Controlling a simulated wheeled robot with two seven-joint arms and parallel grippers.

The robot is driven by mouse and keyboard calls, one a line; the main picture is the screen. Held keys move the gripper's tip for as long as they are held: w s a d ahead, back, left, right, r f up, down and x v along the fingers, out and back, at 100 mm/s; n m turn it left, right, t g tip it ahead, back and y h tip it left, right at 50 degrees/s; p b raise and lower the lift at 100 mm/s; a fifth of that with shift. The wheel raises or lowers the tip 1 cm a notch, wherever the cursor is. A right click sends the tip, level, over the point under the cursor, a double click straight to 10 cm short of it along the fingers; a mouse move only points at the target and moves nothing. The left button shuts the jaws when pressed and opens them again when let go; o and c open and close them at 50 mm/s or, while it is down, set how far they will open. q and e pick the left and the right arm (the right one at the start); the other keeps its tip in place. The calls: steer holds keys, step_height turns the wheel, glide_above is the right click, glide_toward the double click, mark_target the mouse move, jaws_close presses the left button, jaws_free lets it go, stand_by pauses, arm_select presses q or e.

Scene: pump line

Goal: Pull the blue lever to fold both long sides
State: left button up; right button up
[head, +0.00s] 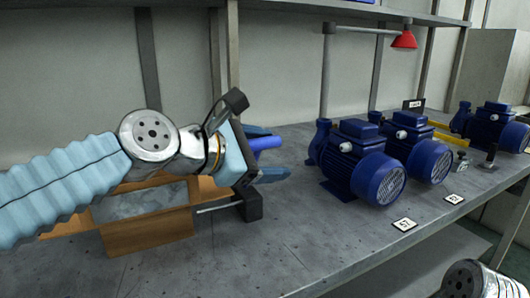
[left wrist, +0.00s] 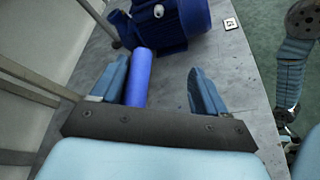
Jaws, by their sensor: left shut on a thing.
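The blue lever (head: 266,143) is a thick blue bar beside the open cardboard box (head: 150,236). It also shows in the left wrist view (left wrist: 139,78), lying against the inner side of the left-hand finger. The box holds a greyish wrapped filling (head: 140,201). My left arm hides part of the box and its flaps. My right gripper is out of view; only part of my right arm shows.
Several blue pumps stand on the grey bench (head: 300,240) to the right, the nearest pump (head: 362,165) closest to my left gripper. Small number cards lie along the front edge.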

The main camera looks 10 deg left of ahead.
arm_select(q)
steer(key=shift+s+d+f, duration=0.1)
steer(key=shift+s+d, duration=0.05)
steer(key=shift+s, duration=0.1)
steer(key=shift+c, duration=0.2)
steer(key=shift+s+a, duration=0.15)
steer(key=shift+a, duration=0.05)
steer(key=v, duration=0.6)
steer(key=shift+a+r, duration=0.25)
steer(key=shift+r, duration=0.2)
steer(key=p+v, duration=0.2)
steer(key=v, duration=0.6)
steer(key=shift+a+r, duration=0.3)
steer(key=shift+a, duration=0.15)
